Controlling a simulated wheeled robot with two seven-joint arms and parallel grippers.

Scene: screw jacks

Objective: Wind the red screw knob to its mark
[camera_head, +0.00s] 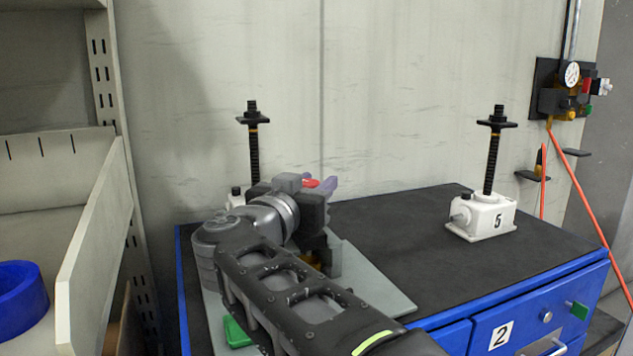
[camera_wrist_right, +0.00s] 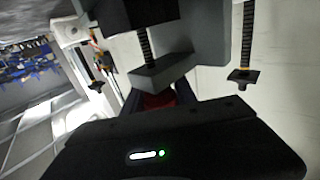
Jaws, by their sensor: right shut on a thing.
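The red screw knob (camera_head: 311,183) shows as a small red patch at the end of my right gripper (camera_head: 320,186), which is shut on it. In the right wrist view the red knob (camera_wrist_right: 158,100) is a dark red patch between the fingers, below a grey block (camera_wrist_right: 165,70) with a threaded rod. The gripper and arm hide most of the knob and its jack in the head view. I cannot make out the knob's mark. My left gripper is not in view.
Another jack's black screw (camera_head: 253,150) rises behind my right arm. A grey plate (camera_head: 385,294) lies under the arm. Shelving (camera_head: 92,245) stands at the left.

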